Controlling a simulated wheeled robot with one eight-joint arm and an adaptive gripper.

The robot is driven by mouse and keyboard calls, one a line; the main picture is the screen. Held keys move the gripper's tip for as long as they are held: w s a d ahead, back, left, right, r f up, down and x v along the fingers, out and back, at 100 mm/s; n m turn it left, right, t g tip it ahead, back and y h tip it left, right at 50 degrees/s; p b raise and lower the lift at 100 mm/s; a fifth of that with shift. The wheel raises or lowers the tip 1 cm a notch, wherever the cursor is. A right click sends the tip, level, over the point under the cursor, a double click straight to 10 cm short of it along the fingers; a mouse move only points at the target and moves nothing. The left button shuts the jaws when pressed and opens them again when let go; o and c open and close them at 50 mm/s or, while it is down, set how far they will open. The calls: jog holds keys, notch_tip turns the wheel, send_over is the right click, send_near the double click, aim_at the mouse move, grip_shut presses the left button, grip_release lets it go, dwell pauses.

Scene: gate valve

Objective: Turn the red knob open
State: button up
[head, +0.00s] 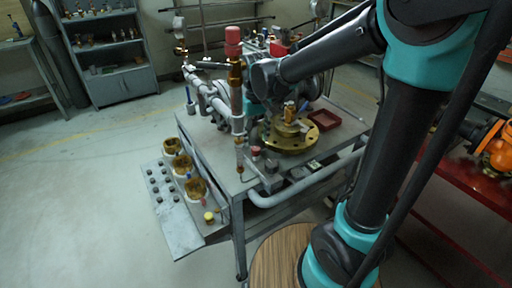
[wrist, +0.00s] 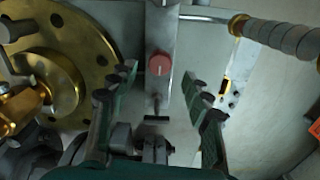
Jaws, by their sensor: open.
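A small round red knob (wrist: 160,64) sits on a narrow grey strip in the upper middle of the wrist view. It seems to be the small red knob (head: 256,151) near the front corner of the bench in the head view. My gripper (wrist: 160,82) is open, with a dark green finger on either side of the knob's line. The knob shows between and beyond the fingertips, and no contact is visible. In the head view my gripper (head: 256,118) hangs above that corner, small and partly hidden. The exact gap to the knob cannot be told.
A brass flange (wrist: 62,60) lies left of the knob. A ringed pipe (wrist: 280,34) is at upper right. In the head view a tall brass post with a red top (head: 233,42) stands close to my gripper. A dark red tray (head: 324,119) lies on the metal bench.

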aim_at(256, 148)
jog(key=shift+f, duration=2.4)
jog(key=shift+c, duration=0.5)
grip_shut()
